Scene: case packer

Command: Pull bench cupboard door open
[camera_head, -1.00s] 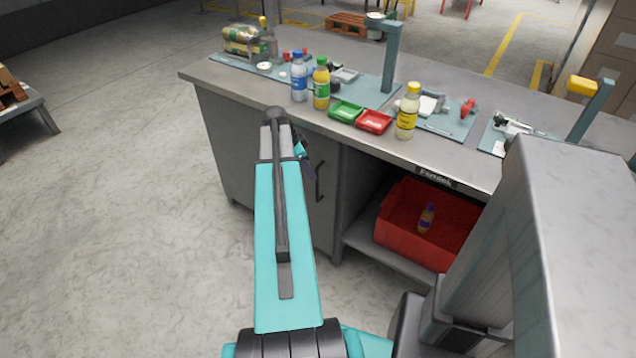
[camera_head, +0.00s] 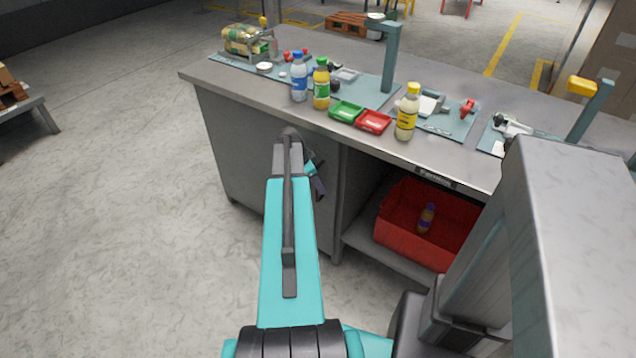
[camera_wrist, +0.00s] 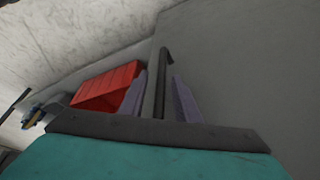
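The cupboard door (camera_head: 235,150) is a flat grey panel on the left part of the bench front. It looks closed. In the wrist view the door (camera_wrist: 245,70) fills the right side. Its dark bar handle (camera_wrist: 163,72) runs between the two fingers of my gripper (camera_wrist: 160,95). The fingers are apart, with a visible gap on each side of the bar. In the head view my gripper (camera_head: 316,178) is at the door's right part, mostly behind my arm, which hides the handle there.
Right of the door is an open bay with a red bin (camera_head: 400,240) holding a small bottle (camera_head: 426,217). The worktop (camera_head: 290,125) above carries bottles, a green tray (camera_head: 347,111) and a red tray (camera_head: 374,121).

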